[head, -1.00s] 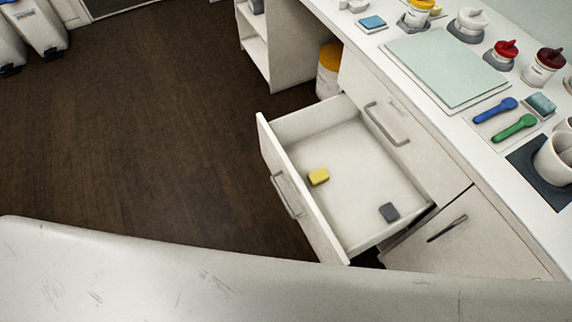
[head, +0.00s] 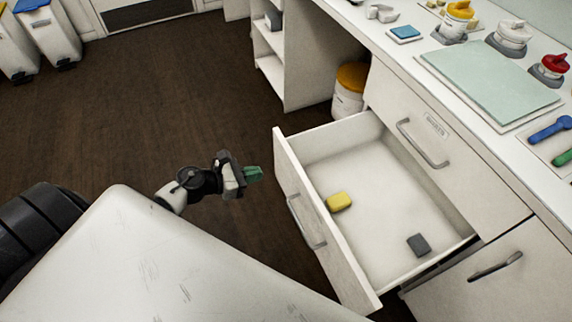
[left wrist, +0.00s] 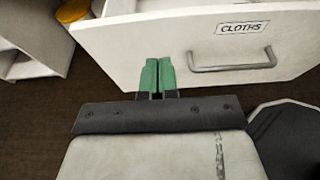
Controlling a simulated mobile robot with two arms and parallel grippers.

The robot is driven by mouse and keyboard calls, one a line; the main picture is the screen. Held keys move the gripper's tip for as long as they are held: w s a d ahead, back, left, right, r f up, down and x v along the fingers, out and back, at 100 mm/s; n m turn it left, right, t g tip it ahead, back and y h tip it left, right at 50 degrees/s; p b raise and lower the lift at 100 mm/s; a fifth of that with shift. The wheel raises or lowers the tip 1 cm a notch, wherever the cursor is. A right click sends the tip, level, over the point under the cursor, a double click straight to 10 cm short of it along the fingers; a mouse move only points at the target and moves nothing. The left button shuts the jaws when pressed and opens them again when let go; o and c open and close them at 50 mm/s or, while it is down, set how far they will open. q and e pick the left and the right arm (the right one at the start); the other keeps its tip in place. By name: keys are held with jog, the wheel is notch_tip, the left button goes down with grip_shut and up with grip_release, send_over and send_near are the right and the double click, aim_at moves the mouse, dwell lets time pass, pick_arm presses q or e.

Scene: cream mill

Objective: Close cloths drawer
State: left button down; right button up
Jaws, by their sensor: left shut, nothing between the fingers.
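The cloths drawer (head: 312,240) is pulled far out from the white cabinet. A yellow folded cloth (head: 339,201) and a grey one (head: 418,245) lie inside it. In the left wrist view its front (left wrist: 150,40) bears a CLOTHS label (left wrist: 243,28) above a metal bar handle (left wrist: 232,66). My left gripper (head: 254,174) has green fingertips. It is shut and empty, to the left of the drawer front and apart from it in the head view. In the left wrist view the fingertips (left wrist: 157,66) point at the front, left of the handle. My right gripper is not in view.
A closed drawer (head: 440,135) and a closed cabinet door (head: 490,290) are beside the open drawer. A tub with a yellow lid (head: 350,88) stands on the floor behind it. The dark floor (head: 180,110) to the left is clear. The counter holds several items.

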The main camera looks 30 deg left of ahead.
aim_at(293, 165)
pick_arm(q)
jog(key=x, duration=0.5)
jog(key=r+p+x, duration=0.1)
jog(key=x, duration=0.2)
jog(key=shift+w+d+f, duration=0.1)
jog(key=shift+w+d, duration=0.2)
jog(key=shift+w, duration=0.1)
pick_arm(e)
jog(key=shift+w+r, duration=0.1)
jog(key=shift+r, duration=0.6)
pick_arm(q)
jog(key=shift+w+d, duration=0.1)
jog(key=shift+w, duration=0.05)
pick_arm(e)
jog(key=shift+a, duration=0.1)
